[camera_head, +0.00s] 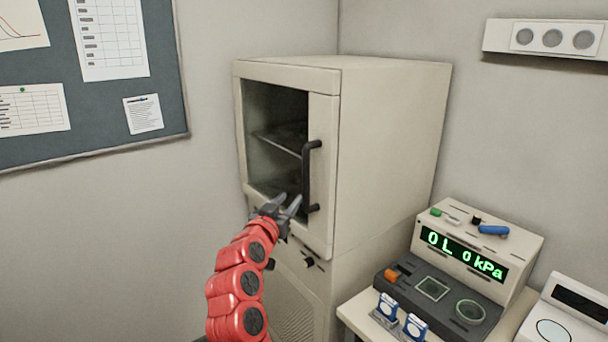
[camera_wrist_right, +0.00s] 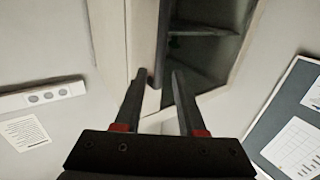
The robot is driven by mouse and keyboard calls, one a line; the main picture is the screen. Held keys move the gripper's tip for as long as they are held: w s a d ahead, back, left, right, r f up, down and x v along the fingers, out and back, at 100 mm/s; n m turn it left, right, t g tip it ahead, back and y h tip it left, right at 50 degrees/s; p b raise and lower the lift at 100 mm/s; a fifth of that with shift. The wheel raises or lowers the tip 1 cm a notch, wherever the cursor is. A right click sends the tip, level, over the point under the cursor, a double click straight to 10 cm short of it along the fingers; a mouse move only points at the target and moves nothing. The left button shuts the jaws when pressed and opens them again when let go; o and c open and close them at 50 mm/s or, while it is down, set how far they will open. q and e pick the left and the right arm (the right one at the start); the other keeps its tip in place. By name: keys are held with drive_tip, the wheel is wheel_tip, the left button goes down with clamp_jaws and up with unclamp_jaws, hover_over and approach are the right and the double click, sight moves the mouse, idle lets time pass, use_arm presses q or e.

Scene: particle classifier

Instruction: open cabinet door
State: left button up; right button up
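The beige cabinet (camera_head: 392,140) stands in the corner with its glass-windowed door (camera_head: 322,115) shut. A dark vertical bar handle (camera_head: 307,170) is on the door's right side. My right gripper (camera_head: 287,203), on the red arm, is in front of the door near the handle's lower end. In the right wrist view, its two dark fingers (camera_wrist_right: 160,76) are spread apart, pointing at the door (camera_wrist_right: 143,40) and the dark window (camera_wrist_right: 205,45). I cannot tell whether the fingers touch the handle. My left gripper is not in view.
A pressure display unit (camera_head: 475,250) and a white device (camera_head: 568,315) sit on a bench (camera_head: 352,318) at the lower right. A pinboard (camera_head: 90,110) hangs on the left wall. A socket strip (camera_head: 545,38) is on the right wall. Space left of the cabinet looks clear.

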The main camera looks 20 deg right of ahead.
sight(305, 179)
drive_tip(key=p+x, duration=0.3)
drive_tip(key=x, duration=1.1)
drive_tip(key=shift+c, duration=0.2)
clamp_jaws()
drive_tip(key=shift+f, duration=0.1)
idle(0.8)
